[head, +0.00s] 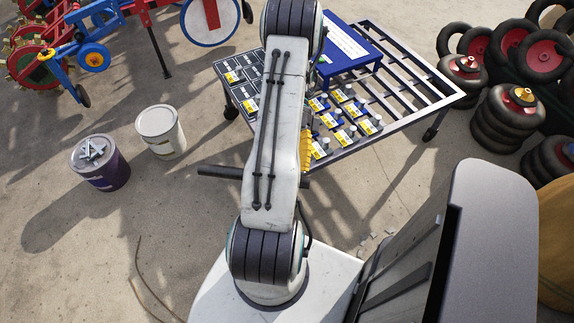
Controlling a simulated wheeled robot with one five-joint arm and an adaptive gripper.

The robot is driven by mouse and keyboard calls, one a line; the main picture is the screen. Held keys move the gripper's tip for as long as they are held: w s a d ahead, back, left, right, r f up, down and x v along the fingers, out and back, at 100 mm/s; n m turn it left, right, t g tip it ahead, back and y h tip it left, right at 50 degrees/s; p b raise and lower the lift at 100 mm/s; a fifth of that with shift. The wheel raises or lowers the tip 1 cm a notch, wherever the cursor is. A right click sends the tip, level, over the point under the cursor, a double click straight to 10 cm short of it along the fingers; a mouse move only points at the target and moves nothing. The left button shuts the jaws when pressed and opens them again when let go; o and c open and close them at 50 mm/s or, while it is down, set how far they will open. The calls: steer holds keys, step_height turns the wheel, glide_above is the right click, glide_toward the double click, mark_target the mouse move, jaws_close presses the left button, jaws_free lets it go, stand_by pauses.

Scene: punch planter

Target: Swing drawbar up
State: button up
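A dark round bar (220,172) runs crosswise behind my arm, low over the concrete in front of the slatted cart. It looks like the cross handle of the drawbar. Its left end is clear and only a short piece shows right of the arm. The drawbar's shaft is not visible; my arm covers the space between the bar and the cart (420,115). A yellow ridged piece (306,152) shows at the arm's right edge, by the cart's near side. My gripper cannot be seen; the arm rises through the middle of the view and its upper joint meets the top edge.
The cart carries a blue box (335,48), several labelled small items and a dark panel (241,80). A purple bucket (100,165) and a white bucket (161,132) stand left. Red-and-blue machinery (90,55) is upper left, stacked tyres (505,118) right. Concrete is open between.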

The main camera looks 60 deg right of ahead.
steer(key=shift+o, duration=0.8)
steer(key=shift+d, duration=0.1)
steer(key=shift+w+d, duration=0.1)
steer(key=shift+d, duration=0.1)
steer(key=v, duration=0.7)
steer(key=shift+w+d+r, duration=0.1)
